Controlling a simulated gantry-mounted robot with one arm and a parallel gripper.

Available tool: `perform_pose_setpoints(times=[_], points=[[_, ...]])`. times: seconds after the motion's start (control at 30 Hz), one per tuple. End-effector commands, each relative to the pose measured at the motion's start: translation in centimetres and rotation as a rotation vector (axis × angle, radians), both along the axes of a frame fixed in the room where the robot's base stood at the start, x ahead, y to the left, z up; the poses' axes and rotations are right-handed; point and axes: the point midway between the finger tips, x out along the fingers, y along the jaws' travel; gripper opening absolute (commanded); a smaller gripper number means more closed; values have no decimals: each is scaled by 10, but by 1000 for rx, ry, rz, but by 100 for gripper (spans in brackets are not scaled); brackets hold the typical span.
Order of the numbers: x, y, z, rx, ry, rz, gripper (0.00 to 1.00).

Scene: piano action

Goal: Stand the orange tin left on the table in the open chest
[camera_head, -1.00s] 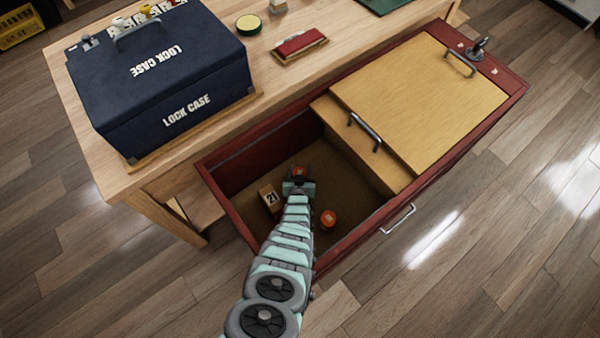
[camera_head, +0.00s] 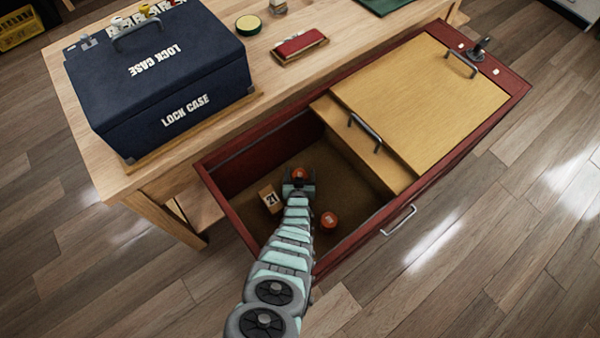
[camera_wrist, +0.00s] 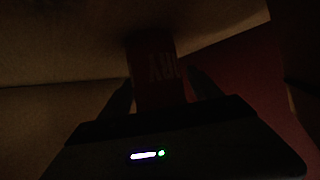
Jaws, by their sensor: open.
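The open chest (camera_head: 230,217) is a dark red box with a brown floor, and its left part is uncovered. One orange tin (camera_head: 300,174) is inside it at the end of my gripper (camera_head: 299,186), with its round top showing. A second orange tin (camera_head: 329,220) stands apart on the chest floor, to the right of my arm. In the dark wrist view, a red tin side with pale letters (camera_wrist: 158,72) lies between my open fingers (camera_wrist: 162,92). Whether the fingers touch it I cannot tell.
A block marked 21 (camera_head: 270,199) stands left of my gripper in the chest. A yellow wooden cover (camera_head: 420,95) closes the chest's right part. The table (camera_head: 225,120) behind holds a blue lock case (camera_head: 155,80), a red box (camera_head: 299,45) and a round green-yellow tin (camera_head: 249,25).

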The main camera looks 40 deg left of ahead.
Motion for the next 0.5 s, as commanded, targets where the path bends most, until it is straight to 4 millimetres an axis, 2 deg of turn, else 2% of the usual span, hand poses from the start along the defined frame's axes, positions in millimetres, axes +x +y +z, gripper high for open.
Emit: perform_pose_setpoints(times=[0.17,0.5], points=[[-4,-4,9,-1,1,0,74],[-29,-27,27,-2,4,0,74]])
